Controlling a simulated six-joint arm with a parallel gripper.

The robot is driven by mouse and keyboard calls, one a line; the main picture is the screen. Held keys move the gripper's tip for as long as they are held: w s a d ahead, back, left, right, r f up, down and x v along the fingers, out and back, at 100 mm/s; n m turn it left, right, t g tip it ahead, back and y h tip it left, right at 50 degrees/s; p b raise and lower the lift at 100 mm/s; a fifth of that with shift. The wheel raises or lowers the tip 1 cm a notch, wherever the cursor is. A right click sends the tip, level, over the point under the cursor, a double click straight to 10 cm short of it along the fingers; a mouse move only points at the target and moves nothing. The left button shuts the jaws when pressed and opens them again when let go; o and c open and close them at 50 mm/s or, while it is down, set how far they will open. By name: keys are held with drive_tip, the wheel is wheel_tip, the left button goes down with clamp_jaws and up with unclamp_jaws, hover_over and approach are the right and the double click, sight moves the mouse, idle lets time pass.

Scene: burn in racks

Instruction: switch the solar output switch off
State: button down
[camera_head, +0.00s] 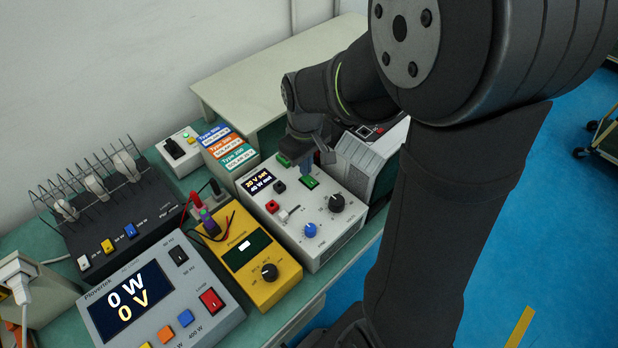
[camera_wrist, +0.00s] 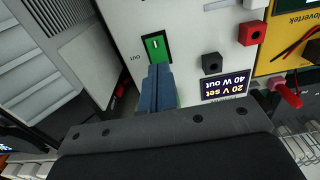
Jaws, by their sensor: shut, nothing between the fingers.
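A white supply box (camera_head: 325,232) with a small display reading "20 V set, 40 W out" stands on the bench. Its lit green switch (camera_head: 311,182) is on the top panel. In the wrist view the green switch (camera_wrist: 155,44) lies beside the label OUT, with a white mark at its far end. My gripper (camera_head: 306,172) is shut and empty, pointing down at the switch. In the wrist view my blue fingertips (camera_wrist: 158,68) overlap the near part of the switch and hide it. I cannot tell whether they touch it.
Black and red sockets and two round knobs share the panel. A yellow meter (camera_head: 262,275) stands left of the box, and a grey load unit (camera_head: 190,272) reading 0 W, 0 V is at front left.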

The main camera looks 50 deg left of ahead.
drive_tip(key=shift+f, duration=0.9)
idle(0.7)
drive_tip(key=shift+r, duration=3.5)
drive_tip(key=shift+f, duration=3.5)
drive_tip(key=shift+r, duration=0.15)
